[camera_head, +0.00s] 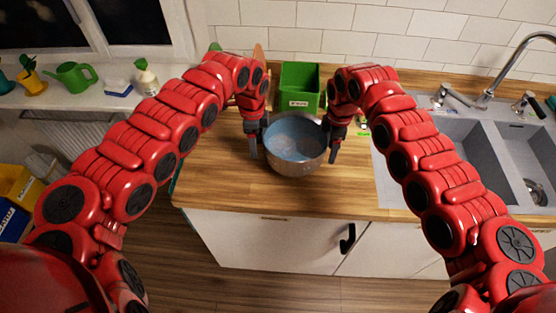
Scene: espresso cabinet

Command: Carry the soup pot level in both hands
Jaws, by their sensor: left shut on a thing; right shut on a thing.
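The soup pot (294,160) is a round metal bowl-shaped pot with a bluish inside. It is at the wooden counter, in the middle of the head view, and looks about level. I cannot tell whether it rests on the counter or hangs just above it. My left gripper (256,142) is shut at the pot's left side and my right gripper (334,146) is shut at its right side. The gripped parts of the rim are mostly hidden by the fingers.
A green box (299,86) stands behind the pot by the tiled wall. A grey double sink (452,150) with a tap (488,95) is on the right. The counter (215,170) is bare left of the pot. A windowsill holds a green watering can (76,76).

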